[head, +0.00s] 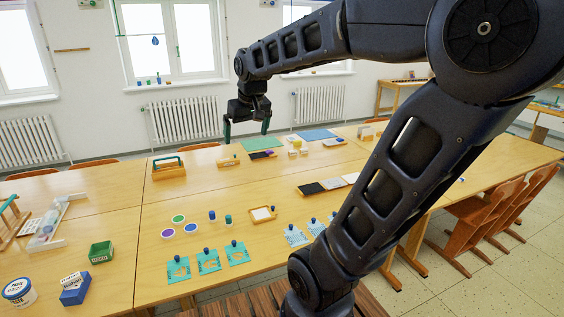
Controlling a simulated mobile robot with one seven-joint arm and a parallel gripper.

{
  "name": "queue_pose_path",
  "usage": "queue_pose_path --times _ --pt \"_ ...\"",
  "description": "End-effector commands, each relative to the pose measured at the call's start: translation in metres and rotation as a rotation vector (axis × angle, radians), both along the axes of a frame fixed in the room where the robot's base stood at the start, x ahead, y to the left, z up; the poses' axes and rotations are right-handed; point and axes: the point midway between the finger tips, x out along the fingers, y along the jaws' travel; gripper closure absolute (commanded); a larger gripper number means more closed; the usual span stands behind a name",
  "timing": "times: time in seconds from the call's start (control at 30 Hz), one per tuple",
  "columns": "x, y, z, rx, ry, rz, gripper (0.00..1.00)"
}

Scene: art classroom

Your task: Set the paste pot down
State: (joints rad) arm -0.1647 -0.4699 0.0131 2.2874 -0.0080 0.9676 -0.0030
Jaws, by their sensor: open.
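A round white pot with a blue band and lettering, which looks like the paste pot (19,291), stands upright on the table at the lower left. My gripper (246,130) is raised above the far part of the tables, well away from the pot. Its two fingers point down and are spread apart, with nothing between them. The table (110,221) under the pot is light wood.
Teal cards (208,261) with blue knobs lie front centre. A wooden carrier (168,168) stands below and left of my gripper. Bare tabletop shows between the groups.

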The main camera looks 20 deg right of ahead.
Motion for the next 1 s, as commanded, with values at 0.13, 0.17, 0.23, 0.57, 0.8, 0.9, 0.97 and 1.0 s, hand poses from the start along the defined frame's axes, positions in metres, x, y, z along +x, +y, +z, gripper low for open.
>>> queue_pose_path --times 0.13,0.17,0.23,0.57,0.8,0.9,0.97,1.0 --pt "-0.046 -0.030 -0.017 0.007 -0.019 -0.071 0.00" --pt "-0.055 -0.035 -0.021 0.008 -0.022 -0.085 0.00" --pt "-0.073 -0.044 -0.030 0.011 -0.028 -0.112 0.00" --pt "-0.116 -0.063 -0.057 0.017 -0.042 -0.179 0.00" --pt "-0.117 -0.063 -0.057 0.017 -0.042 -0.181 0.00" --pt "-0.117 -0.063 -0.057 0.018 -0.042 -0.180 0.00" --pt "-0.117 -0.063 -0.057 0.018 -0.042 -0.180 0.00" --pt "-0.117 -0.063 -0.057 0.018 -0.042 -0.180 0.00"
